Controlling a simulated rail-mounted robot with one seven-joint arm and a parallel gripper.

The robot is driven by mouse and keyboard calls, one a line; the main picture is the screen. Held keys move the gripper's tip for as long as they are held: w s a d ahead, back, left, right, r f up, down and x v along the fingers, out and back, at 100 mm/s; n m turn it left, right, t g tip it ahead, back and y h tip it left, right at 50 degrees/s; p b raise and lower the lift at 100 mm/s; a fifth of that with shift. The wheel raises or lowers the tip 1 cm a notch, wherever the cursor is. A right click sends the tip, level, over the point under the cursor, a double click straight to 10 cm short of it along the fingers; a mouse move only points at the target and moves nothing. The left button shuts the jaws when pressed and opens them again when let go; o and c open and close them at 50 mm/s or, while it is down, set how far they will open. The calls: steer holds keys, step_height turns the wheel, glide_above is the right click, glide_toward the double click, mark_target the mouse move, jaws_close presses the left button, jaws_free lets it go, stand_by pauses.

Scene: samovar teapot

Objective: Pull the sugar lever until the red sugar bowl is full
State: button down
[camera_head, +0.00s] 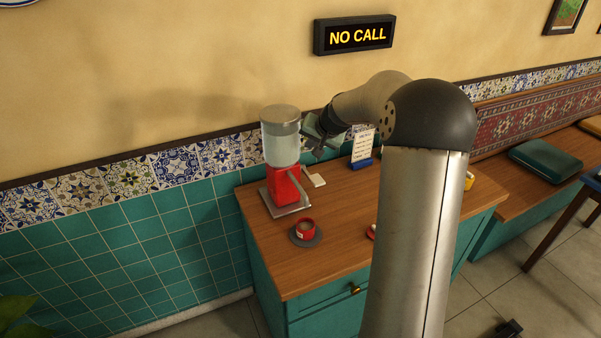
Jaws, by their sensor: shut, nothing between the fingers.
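The sugar dispenser (282,145) stands at the left of the wooden counter, with a clear cylinder, a grey lid and a red lower body. A pale lever-like piece (314,180) shows at its right side. A small red bowl (305,227) sits on a dark saucer in front of the dispenser, apart from it; its contents look brownish but are too small to tell. My gripper (318,151) is shut and empty, just right of the dispenser's cylinder and above the pale piece. Contact between them cannot be told.
A white card in a blue stand (362,151) is behind my arm. A red item (371,232) is partly hidden by my arm, which covers much of the counter (340,255). A bench with a green cushion (545,160) is at right.

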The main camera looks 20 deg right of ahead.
steer(key=shift+w+d+m+t, duration=0.3)
steer(key=shift+w+d, duration=0.45)
steer(key=shift+f, duration=0.1)
steer(key=b, duration=0.6)
glide_above(314, 175)
step_height(314, 175, down, 8)
steer(key=shift+r, duration=0.1)
steer(key=shift+s+f, duration=0.1)
steer(key=shift+f, duration=0.3)
steer(key=shift+f+b, duration=0.1)
steer(key=shift+b, duration=0.3)
stand_by(0.7)
steer(key=shift+f+b, duration=0.35)
steer(key=shift+b, duration=0.2)
steer(key=shift+s+a+f+b, duration=0.1)
steer(key=shift+s+f+b, duration=0.1)
steer(key=shift+f+b, duration=1.4)
stand_by(1.6)
steer(key=shift+r, duration=0.15)
